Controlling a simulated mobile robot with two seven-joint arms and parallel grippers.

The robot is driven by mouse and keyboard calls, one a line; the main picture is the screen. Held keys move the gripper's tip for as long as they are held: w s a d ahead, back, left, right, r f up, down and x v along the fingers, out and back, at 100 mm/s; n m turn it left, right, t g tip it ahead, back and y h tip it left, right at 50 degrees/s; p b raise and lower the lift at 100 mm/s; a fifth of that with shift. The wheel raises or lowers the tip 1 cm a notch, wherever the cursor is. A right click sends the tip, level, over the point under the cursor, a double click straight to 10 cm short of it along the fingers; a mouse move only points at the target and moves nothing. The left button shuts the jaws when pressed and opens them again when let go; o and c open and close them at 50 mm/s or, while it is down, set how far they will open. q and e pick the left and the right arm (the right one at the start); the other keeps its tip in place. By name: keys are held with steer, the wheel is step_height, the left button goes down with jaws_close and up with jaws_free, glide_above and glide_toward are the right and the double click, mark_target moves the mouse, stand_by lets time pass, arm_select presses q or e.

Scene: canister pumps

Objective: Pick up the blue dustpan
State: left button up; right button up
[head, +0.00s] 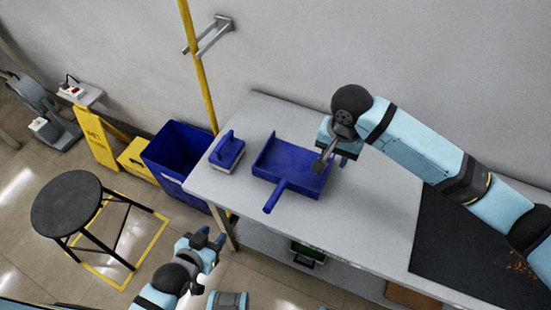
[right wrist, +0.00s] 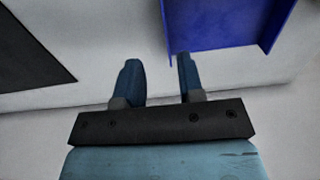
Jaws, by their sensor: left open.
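The blue dustpan (head: 290,163) lies on the grey table, its handle pointing toward the table's front edge. My right gripper (head: 325,158) is at the dustpan's right side wall. In the right wrist view its two fingers (right wrist: 160,75) are apart, with nothing clearly gripped. The dustpan (right wrist: 222,22) fills the upper right there, and its near edge reaches the right finger. Whether they touch I cannot tell. My left gripper (head: 206,240) is open and empty, in front of the table and away from the dustpan.
A blue scrub brush (head: 228,150) lies left of the dustpan on the table (head: 350,220). A dark mat (head: 470,250) covers the table's right part. A blue bin (head: 180,150), yellow pole (head: 198,70) and black stool (head: 68,203) stand to the left. The wall is behind.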

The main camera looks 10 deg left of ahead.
glide_above(324, 182)
steer(key=f, duration=0.5)
steer(key=d+f, duration=0.1)
steer(key=f, duration=0.1)
steer(key=shift+w+f+b, duration=0.15)
steer(key=shift+b, duration=0.15)
steer(key=shift+w+a+f, duration=0.1)
steer(key=shift+a+f, duration=0.05)
steer(key=shift+f, duration=0.9)
steer(key=shift+w+a+f, duration=0.1)
steer(key=shift+f, duration=0.9)
steer(key=shift+w+a+f, duration=0.1)
steer(key=shift+a+f, duration=0.05)
steer(key=shift+f, duration=0.9)
jaws_close()
